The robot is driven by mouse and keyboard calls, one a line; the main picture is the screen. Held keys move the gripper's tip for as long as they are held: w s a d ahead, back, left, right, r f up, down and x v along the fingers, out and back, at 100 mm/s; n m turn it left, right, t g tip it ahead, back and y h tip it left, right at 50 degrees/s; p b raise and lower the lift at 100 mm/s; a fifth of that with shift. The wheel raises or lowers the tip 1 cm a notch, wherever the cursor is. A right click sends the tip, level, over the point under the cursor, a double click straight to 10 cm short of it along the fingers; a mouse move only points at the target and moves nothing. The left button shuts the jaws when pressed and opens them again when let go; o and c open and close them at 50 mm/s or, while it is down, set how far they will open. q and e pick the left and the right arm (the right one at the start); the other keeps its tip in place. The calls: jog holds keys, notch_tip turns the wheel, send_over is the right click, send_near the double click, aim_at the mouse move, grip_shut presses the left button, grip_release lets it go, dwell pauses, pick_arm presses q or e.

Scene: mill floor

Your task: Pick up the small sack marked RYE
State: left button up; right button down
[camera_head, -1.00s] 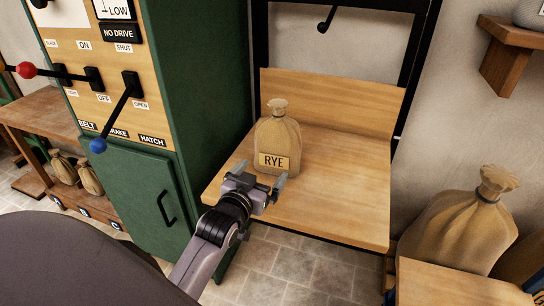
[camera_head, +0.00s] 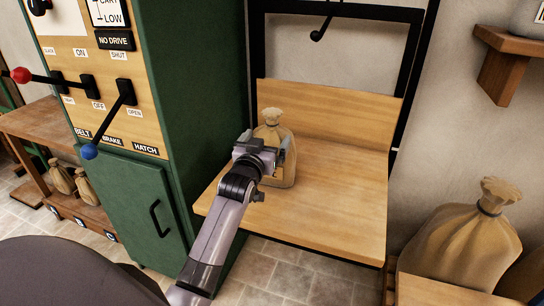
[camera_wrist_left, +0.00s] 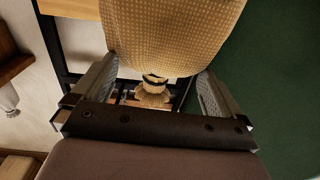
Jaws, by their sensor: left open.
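The small tan sack (camera_head: 272,128) stands upright on the wooden platform (camera_head: 330,205), its neck tied at the top. Its RYE label is now hidden behind my left gripper (camera_head: 265,148). My right gripper is not in view.
A green cabinet (camera_head: 200,90) with levers stands close on the left of the platform. A bigger sack (camera_head: 462,240) stands at the right. Small sacks (camera_head: 62,178) sit on a shelf at far left. The platform's right half is clear.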

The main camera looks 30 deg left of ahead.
pick_arm(q)
jog(key=shift+r+x, duration=0.2)
jog(key=shift+x, duration=2.25)
jog(key=shift+c, duration=0.3)
jog(key=c, duration=1.5)
jog(key=shift+r, duration=0.3)
jog(key=shift+c, duration=0.5)
